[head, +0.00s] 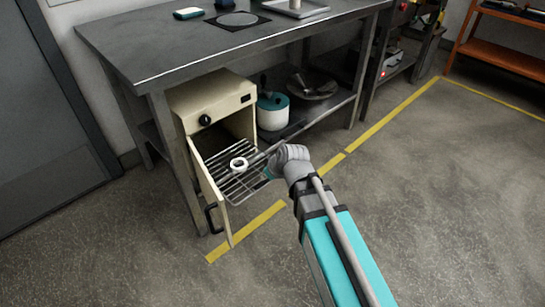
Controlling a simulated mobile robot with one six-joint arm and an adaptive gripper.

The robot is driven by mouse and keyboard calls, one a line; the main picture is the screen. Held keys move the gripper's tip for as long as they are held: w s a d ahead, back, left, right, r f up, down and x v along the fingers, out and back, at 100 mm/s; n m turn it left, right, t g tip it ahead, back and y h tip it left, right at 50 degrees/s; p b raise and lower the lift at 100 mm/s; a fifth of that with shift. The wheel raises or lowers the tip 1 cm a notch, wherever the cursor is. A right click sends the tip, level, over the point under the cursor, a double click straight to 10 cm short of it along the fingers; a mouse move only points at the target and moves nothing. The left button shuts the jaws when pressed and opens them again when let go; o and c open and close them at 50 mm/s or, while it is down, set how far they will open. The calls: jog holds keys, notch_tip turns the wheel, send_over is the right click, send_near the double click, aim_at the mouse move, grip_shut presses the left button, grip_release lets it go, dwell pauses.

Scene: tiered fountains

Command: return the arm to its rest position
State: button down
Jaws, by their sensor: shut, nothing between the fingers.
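My arm reaches up from the bottom right in the head view, and its grey wrist covers much of my gripper (262,157). The gripper is shut and empty, beside the right side of a wire rack (226,188). A white ring (239,164) lies on the rack. I cannot tell whether the gripper touches the rack. The rack sticks out of a cream oven (216,101), whose door (213,195) hangs open on the left.
The oven stands under a metal table (160,50). A white and teal canister (272,112) and a metal bowl (312,88) sit on the lower shelf. A yellow floor line (390,115) runs past the table. Open floor lies to the right.

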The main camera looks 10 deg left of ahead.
jog(key=s+d+r+m+g+h+p, duration=0.1)
jog(key=s+d+r+m+h+p, duration=0.2)
jog(key=d, duration=0.8)
jog(key=s+d+r+m+g+h+p, duration=0.1)
jog(key=d+r+m+g+p, duration=0.25)
jog(key=d, duration=0.75)
jog(key=s+d+r+m+t+h+p, duration=0.15)
jog(key=d+m+p, duration=0.35)
jog(key=d, duration=0.6)
notch_tip(320, 180, up, 37)
jog(key=g+p, duration=0.1)
jog(key=p, duration=3.6)
jog(key=shift+w+a+r, duration=0.15)
jog(key=shift+a+r, duration=0.05)
jog(key=shift+a, duration=0.15)
jog(key=shift+n, duration=0.25)
